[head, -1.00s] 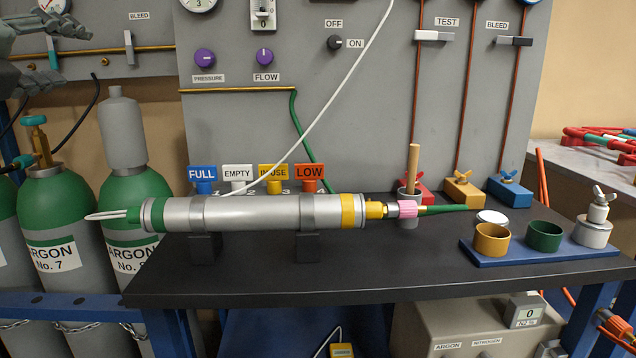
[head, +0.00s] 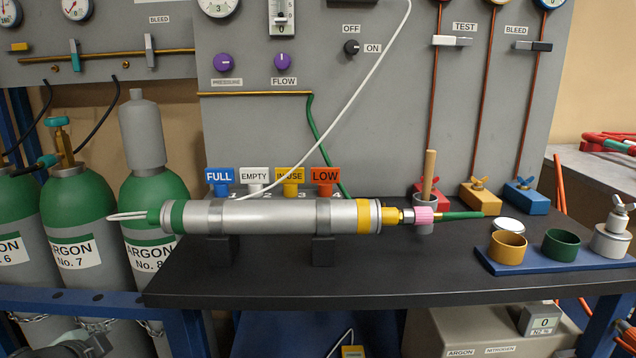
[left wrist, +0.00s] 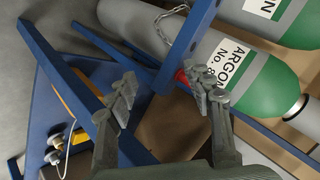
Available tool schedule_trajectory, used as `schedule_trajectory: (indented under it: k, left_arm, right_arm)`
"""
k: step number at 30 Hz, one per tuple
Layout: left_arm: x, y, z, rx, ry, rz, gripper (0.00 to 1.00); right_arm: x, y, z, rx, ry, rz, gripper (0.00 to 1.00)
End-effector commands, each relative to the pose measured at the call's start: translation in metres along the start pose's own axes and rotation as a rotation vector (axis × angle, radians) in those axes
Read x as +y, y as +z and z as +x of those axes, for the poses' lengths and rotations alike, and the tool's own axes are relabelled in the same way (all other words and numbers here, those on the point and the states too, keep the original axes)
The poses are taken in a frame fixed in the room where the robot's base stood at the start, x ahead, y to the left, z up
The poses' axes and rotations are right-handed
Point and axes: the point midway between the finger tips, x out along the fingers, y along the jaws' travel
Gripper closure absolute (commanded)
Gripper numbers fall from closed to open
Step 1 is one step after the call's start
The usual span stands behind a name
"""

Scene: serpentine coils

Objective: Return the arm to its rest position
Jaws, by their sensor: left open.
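My left gripper (left wrist: 162,95) is open in the left wrist view, with nothing between its fingers. It hangs low near the blue frame and the green and grey argon cylinder (left wrist: 238,70). In the head view only a dark piece of my left arm shows at the bottom left corner; the fingers are not clear there. My right gripper is not in view.
A silver tube (head: 270,216) lies on two black stands on the dark bench (head: 400,275). Argon cylinders (head: 75,215) stand left of the bench behind a blue rail (head: 60,301). A blue tray (head: 550,262) with cups sits at the right.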

Motion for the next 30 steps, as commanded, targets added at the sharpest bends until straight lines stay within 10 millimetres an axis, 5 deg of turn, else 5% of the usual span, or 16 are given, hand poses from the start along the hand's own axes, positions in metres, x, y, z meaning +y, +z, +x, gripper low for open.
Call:
schedule_trajectory:
  k: [1, 6, 9, 13, 19, 30]
  left_arm:
    - [0.039, 0.018, 0.007, -0.044, 0.056, -0.074, 0.48]
    - [0.158, 0.069, 0.008, -0.207, 0.201, -0.291, 0.48]
    - [0.222, 0.09, -0.002, -0.301, 0.273, -0.397, 0.48]
    - [0.282, 0.107, -0.019, -0.399, 0.336, -0.495, 0.48]
    - [0.319, 0.115, -0.034, -0.464, 0.375, -0.555, 0.48]
    - [0.32, 0.115, -0.034, -0.465, 0.376, -0.556, 0.48]
  right_arm:
    - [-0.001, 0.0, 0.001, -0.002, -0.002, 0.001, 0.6]
    - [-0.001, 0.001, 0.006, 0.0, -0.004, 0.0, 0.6]
    - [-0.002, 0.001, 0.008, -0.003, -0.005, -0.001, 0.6]
    - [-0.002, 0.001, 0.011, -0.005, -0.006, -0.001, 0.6]
    - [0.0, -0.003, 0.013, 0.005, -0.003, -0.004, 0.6]
    - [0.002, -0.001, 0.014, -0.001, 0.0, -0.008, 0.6]
